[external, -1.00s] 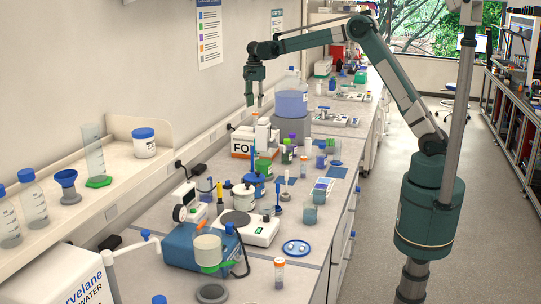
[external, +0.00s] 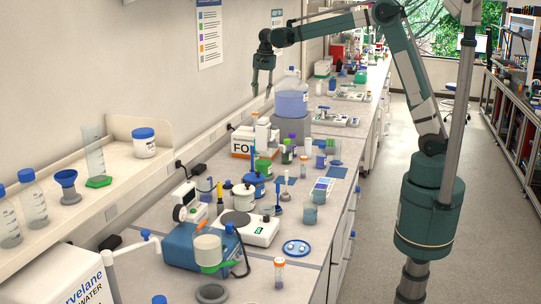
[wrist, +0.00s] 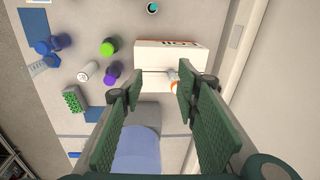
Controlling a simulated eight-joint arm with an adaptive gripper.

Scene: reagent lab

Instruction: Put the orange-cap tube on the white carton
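The white carton (external: 242,150) with an orange lower band stands on the bench; in the wrist view its pale top (wrist: 158,54) lies beyond my fingers. My gripper (external: 263,92) is open and empty, raised above and behind the carton; its spread fingers also show in the wrist view (wrist: 158,90). A small orange-capped item (wrist: 175,86) shows at the carton's near edge, partly covered by a finger; whether it rests on the carton is unclear. Another orange-cap tube (external: 279,273) stands at the front of the bench.
A blue-liquid container (external: 291,101) stands on a grey block just right of my gripper. Purple- and green-capped bottles (wrist: 109,46) stand beside the carton. A balance (external: 247,227) and other labware crowd the nearer bench. The wall is close on the left.

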